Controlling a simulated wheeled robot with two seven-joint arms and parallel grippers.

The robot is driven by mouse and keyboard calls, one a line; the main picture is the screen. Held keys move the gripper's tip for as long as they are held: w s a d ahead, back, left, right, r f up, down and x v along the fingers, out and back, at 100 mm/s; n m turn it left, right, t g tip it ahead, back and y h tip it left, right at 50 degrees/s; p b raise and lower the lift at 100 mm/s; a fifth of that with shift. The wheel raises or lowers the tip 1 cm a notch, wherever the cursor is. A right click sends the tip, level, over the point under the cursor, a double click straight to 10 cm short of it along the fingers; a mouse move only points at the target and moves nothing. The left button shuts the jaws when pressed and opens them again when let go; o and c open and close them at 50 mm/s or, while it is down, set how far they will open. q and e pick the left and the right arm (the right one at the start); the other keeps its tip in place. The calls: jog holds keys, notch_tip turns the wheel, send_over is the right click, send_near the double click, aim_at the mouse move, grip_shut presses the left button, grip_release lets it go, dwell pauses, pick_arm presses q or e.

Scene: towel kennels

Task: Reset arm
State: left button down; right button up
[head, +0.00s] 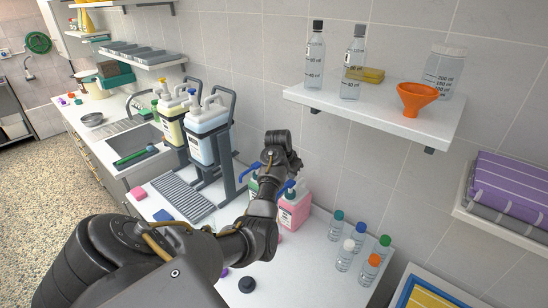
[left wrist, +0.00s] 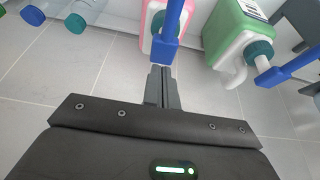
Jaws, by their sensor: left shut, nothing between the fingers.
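My left arm reaches in from the bottom of the head view, and its left gripper (head: 281,150) is raised in front of the tiled wall, above the counter (head: 320,262). In the left wrist view the left gripper's fingers (left wrist: 161,86) are together with nothing between them. A pink jug (head: 294,210) stands behind the arm; it also shows in the left wrist view (left wrist: 154,12). A green jug (left wrist: 232,30) stands next to it there and is mostly hidden by my arm in the head view. My right gripper is not in view.
A wall shelf (head: 372,113) holds clear bottles, an orange funnel (head: 417,97) and a yellow sponge (head: 366,75). Several small capped bottles (head: 346,254) stand on the counter at right. Large dispenser jugs (head: 208,132) stand in a rack at left. Folded towels (head: 512,190) lie on the right shelf.

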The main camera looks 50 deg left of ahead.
pick_arm(q)
jog(key=shift+r, duration=0.1)
dwell(0.5)
notch_tip(320, 180, up, 6)
dwell(0.5)
dwell(0.5)
